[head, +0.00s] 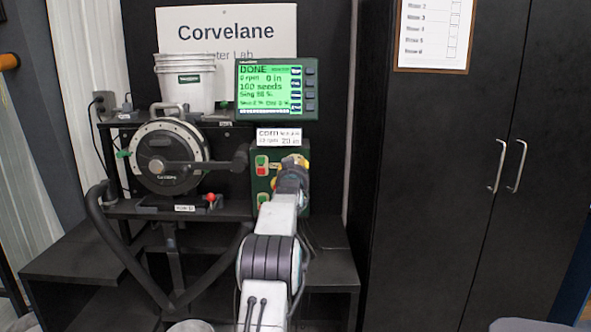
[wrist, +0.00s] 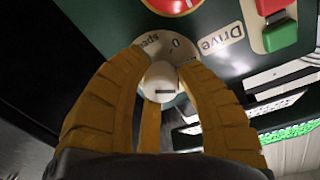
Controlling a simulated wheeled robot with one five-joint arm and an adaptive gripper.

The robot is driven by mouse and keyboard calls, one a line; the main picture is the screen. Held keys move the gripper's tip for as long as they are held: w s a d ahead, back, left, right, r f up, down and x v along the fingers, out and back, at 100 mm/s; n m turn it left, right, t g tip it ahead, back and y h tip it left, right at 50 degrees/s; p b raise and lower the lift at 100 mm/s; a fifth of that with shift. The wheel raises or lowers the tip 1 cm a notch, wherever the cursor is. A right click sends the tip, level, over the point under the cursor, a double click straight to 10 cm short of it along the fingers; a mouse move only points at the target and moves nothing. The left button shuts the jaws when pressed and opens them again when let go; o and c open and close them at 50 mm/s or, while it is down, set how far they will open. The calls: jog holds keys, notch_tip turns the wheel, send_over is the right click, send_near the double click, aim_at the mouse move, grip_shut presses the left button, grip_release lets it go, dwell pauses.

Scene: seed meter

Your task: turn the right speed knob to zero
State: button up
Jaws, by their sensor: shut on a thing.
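In the wrist view, a cream-white knob (wrist: 161,78) sits on a round pale dial plate (wrist: 178,46) marked "0" and with a partly covered "speed" label. A short dark mark shows on the knob. The mustard-yellow fingers of my gripper (wrist: 160,72) are closed around the knob, one on each side. In the head view my gripper (head: 302,164) is at the right side of the green control panel (head: 265,182), and the knob is hidden behind it. The screen (head: 277,89) reads "DONE" and "0 rpm".
Green and red buttons (head: 261,165) sit left of my gripper on the panel; they also show in the wrist view (wrist: 279,35) beside a "Drive" label (wrist: 221,39). A round seed meter (head: 168,156) stands to the left. A black cabinet (head: 440,170) stands to the right.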

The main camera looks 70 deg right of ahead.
grip_shut()
jog(key=shift+n+b, duration=0.4)
jog(key=shift+b, duration=0.05)
jog(key=shift+f+n+b, duration=0.1)
jog(key=shift+n+b, duration=0.3)
jog(key=shift+n, duration=0.3)
jog(key=shift+n+h+b, duration=0.3)
jog(key=shift+n+b, duration=0.5)
jog(key=shift+n, duration=1.9)
jog(key=o, duration=0.7)
grip_release()
jog(key=shift+a, duration=0.1)
